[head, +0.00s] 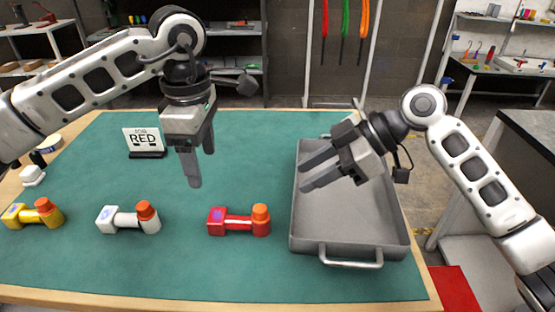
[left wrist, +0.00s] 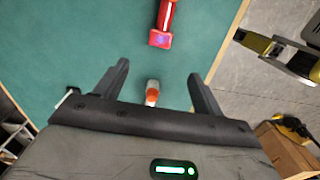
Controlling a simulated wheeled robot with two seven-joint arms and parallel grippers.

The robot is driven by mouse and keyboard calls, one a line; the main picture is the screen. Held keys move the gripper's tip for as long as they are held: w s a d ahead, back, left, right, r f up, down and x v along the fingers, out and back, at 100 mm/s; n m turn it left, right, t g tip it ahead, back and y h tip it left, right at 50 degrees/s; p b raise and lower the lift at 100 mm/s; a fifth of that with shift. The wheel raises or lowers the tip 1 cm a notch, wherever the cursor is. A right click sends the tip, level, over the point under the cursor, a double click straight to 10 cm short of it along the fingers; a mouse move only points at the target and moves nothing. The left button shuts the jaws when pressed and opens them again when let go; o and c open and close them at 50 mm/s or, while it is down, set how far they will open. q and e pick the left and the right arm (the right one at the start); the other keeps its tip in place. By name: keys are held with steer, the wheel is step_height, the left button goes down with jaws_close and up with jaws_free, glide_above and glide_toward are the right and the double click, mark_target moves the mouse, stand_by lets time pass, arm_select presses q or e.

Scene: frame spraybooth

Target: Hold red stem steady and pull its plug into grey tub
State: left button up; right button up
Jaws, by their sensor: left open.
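The red stem (head: 238,220) lies on the green mat, with a red block carrying a blue mark at its left end and an orange plug (head: 261,212) on its right end. Part of it also shows at the top of the left wrist view (left wrist: 162,28); its plug is not seen there. The grey tub (head: 350,248) stands to its right and looks empty. My left gripper (head: 202,168) is open and empty, above and behind the gap between the white and red stems. My right gripper (head: 303,177) is open and empty above the tub's left side.
A white stem (head: 124,220) and a yellow stem (head: 25,216), both with orange plugs, lie left of the red one. The white stem's plug shows between my left fingers in the wrist view (left wrist: 152,96). A sign (head: 144,140) reading RED stands behind. The front mat is clear.

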mark_target(214, 215)
arm_select(q)
step_height(214, 215, down, 16)
steer(key=shift+r, duration=0.25)
stand_by(0.3)
